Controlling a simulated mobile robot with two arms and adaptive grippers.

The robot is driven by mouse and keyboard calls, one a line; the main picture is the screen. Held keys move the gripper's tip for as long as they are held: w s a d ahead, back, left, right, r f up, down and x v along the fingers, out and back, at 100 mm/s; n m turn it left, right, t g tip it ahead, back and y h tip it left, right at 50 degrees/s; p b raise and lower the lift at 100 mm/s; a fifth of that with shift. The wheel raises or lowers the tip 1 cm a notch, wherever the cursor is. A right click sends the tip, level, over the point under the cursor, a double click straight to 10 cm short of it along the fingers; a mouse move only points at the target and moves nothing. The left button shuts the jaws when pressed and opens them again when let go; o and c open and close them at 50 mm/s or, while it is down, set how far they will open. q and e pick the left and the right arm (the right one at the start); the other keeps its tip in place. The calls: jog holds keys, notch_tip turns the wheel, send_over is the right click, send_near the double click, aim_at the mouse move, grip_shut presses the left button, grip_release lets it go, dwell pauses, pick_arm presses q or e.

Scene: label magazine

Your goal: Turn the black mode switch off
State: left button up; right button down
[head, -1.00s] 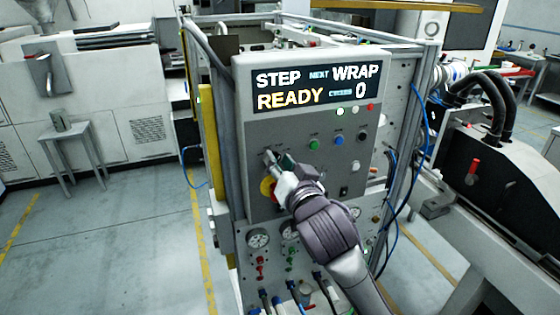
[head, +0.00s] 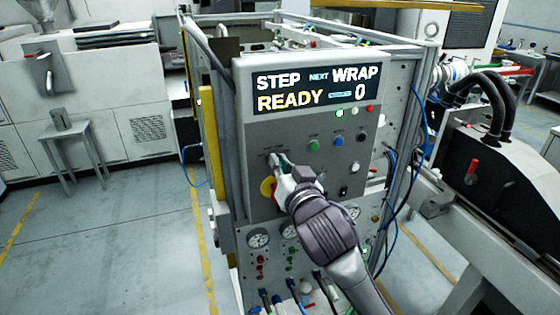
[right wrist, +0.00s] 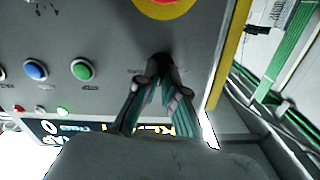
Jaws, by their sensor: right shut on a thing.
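My right gripper (head: 279,160) is at the left side of the grey control panel (head: 260,131), under the display. In the right wrist view my right gripper (right wrist: 158,82) has its two fingers closed around a small black knob, the black mode switch (right wrist: 160,62), on the panel face. Only the knob's upper part shows between the fingertips. In the head view the fingers and hand hide the switch. The display (head: 317,88) reads STEP, NEXT WRAP, READY and 0. My left gripper is not in view.
A red and yellow stop button (head: 267,188) sits just below the gripper. Green (head: 314,145) and blue (head: 338,141) buttons are to its right. A green lamp (head: 339,113) is lit under the display. Gauges (head: 258,239) and hoses are lower down.

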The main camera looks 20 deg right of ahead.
jog(key=n+p, duration=0.2)
jog(key=n, duration=0.2)
jog(key=shift+r+p, duration=0.15)
jog(key=shift+p, duration=0.25)
jog(key=n+p, duration=0.2)
jog(key=n, duration=0.3)
jog(key=shift+a+p, duration=0.15)
jog(key=shift+p, duration=0.2)
jog(key=n+p, duration=0.2)
jog(key=n, duration=0.1)
jog(key=shift+f+n+p, duration=0.15)
jog(key=shift+n+p, duration=0.3)
jog(key=shift+n, duration=0.65)
jog(key=shift+f+n+p, duration=0.1)
jog(key=shift+n+p, duration=0.3)
jog(key=shift+n, duration=0.7)
jog(key=shift+a, duration=0.1)
jog(key=c, duration=1.3)
grip_release()
jog(key=shift+s, duration=0.1)
